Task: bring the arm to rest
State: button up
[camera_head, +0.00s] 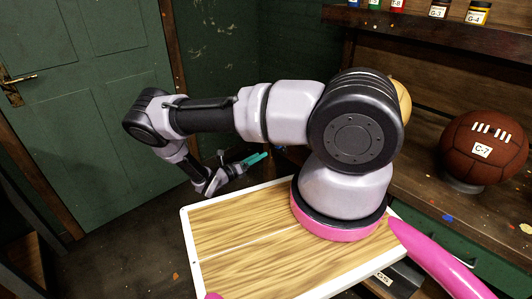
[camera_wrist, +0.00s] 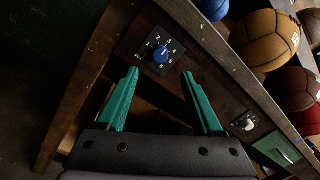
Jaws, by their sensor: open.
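My arm stretches to the left in the head view, bent at the elbow, with the forearm dropping down. My gripper (camera_head: 256,159) hangs past the back edge of my wood-topped base, partly seen, with a teal finger showing. In the wrist view my gripper (camera_wrist: 160,75) has its two teal fingers spread apart with nothing between them. Beyond the fingertips is a dark panel with a blue knob (camera_wrist: 160,55) and numbers around it, on the wooden bench front (camera_wrist: 205,62). The fingers look apart from the panel; the exact gap cannot be told.
A brown leather ball (camera_head: 484,148) labelled C-7 sits on the bench at right. A tan ball (camera_wrist: 265,42), a blue ball (camera_wrist: 212,8) and a dark red ball (camera_wrist: 292,88) show in the wrist view. A green door (camera_head: 90,100) stands at left. Paint jars (camera_head: 478,13) line a shelf.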

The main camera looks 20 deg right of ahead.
jog(key=shift+v, duration=0.8)
jog(key=shift+r, duration=0.1)
jog(key=s+a+r+m+g+y, duration=0.1)
jog(key=s+r+m+g+y, duration=0.2)
jog(key=r+m, duration=0.6)
jog(key=a+r+m+g+y, duration=0.15)
jog(key=r+m+y, duration=0.3)
jog(key=r, duration=0.95)
jog(key=s+r+m+g+y, duration=0.25)
jog(key=r+m+y, duration=0.35)
jog(key=r, duration=0.5)
jog(key=s+a+r+m+t+y, duration=0.1)
jog(key=s+r+m+t+y, duration=0.2)
jog(key=s+r+m, duration=0.3)
jog(key=s+a+r+m+t+y, duration=0.1)
jog(key=s+r+m+t+y, duration=0.2)
jog(key=s+r, duration=0.9)
notch_tip(320, 180, up, 5)
jog(key=m+t, duration=0.2)
jog(key=m, duration=0.2)
jog(key=shift+s+t, duration=0.2)
jog(key=shift+t, duration=0.2)
jog(key=shift+a, duration=0.1)
